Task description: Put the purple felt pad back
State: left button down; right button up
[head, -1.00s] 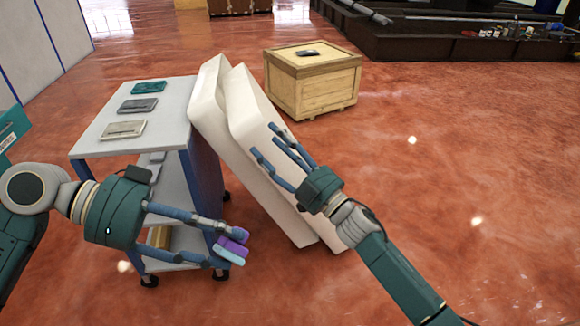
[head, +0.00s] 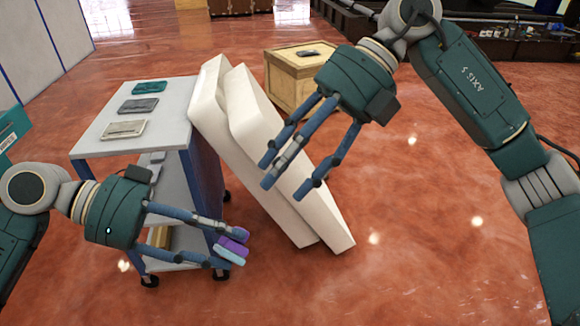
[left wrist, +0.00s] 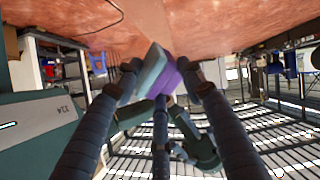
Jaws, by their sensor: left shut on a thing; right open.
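The purple felt pad (head: 232,247) is between the fingertips of my left gripper (head: 229,244), which is shut on it in front of the cart's right side. A pale blue layer or piece lies against the purple one; I cannot tell whether they are joined. In the left wrist view the purple pad (left wrist: 169,76) shows between the fingertips beside the pale blue part. My right gripper (head: 285,177) is open and empty, fingers pointing down-left, in front of the white panels in the picture. No clear place for the pad can be made out.
A cart (head: 172,97) carries teal (head: 149,87), dark grey (head: 138,105) and pale grey (head: 124,129) flat items. Large white panels (head: 222,110) lean against its right side. A wooden crate (head: 285,82) with a dark item on top stands behind. The floor at front centre is clear.

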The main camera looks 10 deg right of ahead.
aim_at(235, 243)
jog(key=x, duration=1.1)
jog(key=shift+s+f, duration=0.15)
jog(key=shift+f, duration=0.3)
jog(key=c, duration=1.1)
